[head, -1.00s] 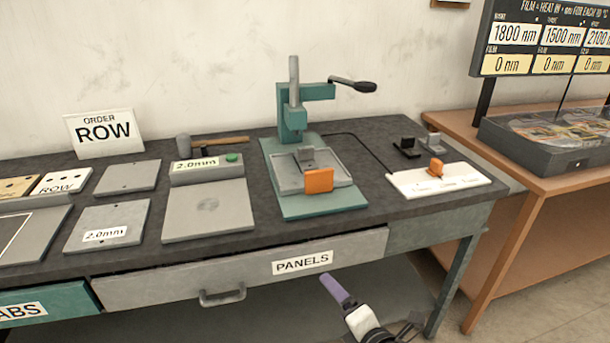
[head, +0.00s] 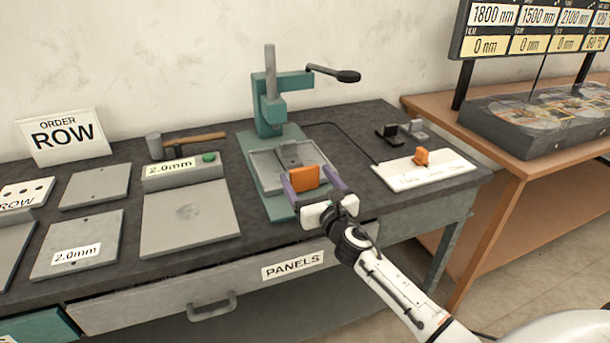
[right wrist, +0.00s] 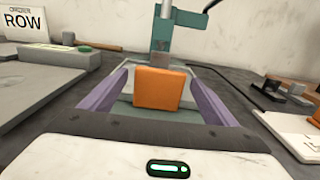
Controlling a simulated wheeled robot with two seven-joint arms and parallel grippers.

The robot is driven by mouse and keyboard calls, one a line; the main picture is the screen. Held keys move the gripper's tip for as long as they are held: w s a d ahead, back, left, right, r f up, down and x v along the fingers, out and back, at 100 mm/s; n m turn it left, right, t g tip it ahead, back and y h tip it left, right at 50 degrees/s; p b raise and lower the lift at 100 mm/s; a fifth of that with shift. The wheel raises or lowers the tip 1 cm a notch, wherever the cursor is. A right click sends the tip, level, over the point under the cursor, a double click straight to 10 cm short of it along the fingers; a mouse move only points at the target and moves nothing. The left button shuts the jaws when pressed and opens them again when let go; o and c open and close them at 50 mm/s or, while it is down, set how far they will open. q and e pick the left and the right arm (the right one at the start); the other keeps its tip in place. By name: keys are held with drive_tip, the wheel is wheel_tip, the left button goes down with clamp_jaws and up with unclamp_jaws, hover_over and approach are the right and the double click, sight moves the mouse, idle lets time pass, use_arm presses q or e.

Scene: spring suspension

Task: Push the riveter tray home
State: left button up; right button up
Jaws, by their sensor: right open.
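The riveter (head: 271,110) is a teal press with a grey column and a black-knobbed lever. Its grey tray (head: 262,159) sits on the teal base, with an orange block-shaped handle (head: 304,177) at the front. My right gripper (head: 310,184) is open, with its purple fingers on either side of the orange handle. In the right wrist view the handle (right wrist: 158,89) stands between the two fingers (right wrist: 160,95), with gaps showing on both sides. The far part of the tray is partly hidden behind the handle there. My left gripper is not in view.
A white card (head: 428,172) with an orange piece lies right of the riveter. A grey scale-like plate (head: 190,215) and a hammer (head: 190,144) are to its left. A PANELS drawer (head: 225,290) is below the bench front. A side table (head: 520,165) stands at right.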

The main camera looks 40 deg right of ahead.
drive_tip(key=shift+x, duration=0.85)
